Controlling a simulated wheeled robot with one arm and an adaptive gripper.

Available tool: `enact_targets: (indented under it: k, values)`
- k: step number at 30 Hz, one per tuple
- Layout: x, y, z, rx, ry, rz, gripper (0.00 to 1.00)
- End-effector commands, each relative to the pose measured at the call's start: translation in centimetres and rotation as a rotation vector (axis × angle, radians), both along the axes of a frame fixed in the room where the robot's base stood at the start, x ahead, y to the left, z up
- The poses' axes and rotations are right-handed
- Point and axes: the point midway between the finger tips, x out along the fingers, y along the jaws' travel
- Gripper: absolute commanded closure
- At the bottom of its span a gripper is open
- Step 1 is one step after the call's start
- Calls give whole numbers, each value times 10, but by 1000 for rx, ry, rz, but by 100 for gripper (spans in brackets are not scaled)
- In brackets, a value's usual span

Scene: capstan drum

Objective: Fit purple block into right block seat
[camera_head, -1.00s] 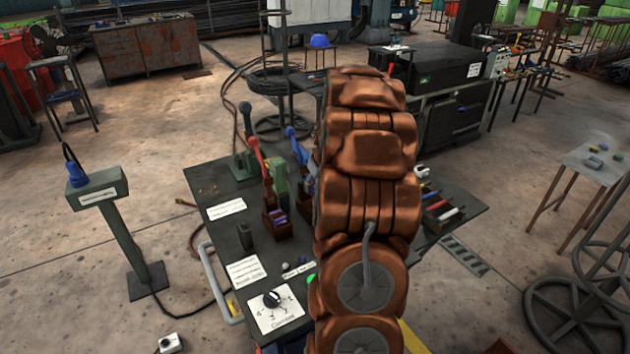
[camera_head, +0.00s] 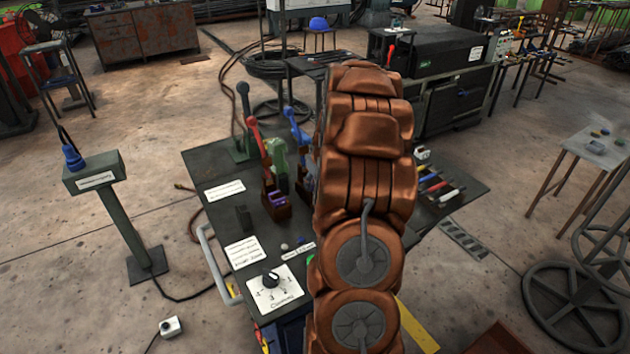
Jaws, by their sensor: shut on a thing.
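A small purple piece (camera_head: 277,196) shows in a brown holder (camera_head: 278,211) left of my arm. I cannot tell whether it is the purple block of the task, or whether the holder is a block seat.
A red-handled lever (camera_head: 256,136), a blue-handled lever (camera_head: 294,124) and a green machine part (camera_head: 279,160) stand close left of my arm. Coloured tools (camera_head: 438,187) lie right of my arm.

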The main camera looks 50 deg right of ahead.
Motion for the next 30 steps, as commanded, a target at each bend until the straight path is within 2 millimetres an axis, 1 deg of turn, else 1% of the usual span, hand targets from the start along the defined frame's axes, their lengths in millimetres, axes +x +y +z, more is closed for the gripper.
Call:
enact_targets:
  k: [9, 10, 18, 30]
  values:
    - [0, 0, 1, 0, -1, 0, 100]
    - [0, 0, 1, 0, -1, 0, 62]
    - [0, 0, 1, 0, 0, 0, 34]
    - [-1, 0, 2, 0, 0, 0, 34]
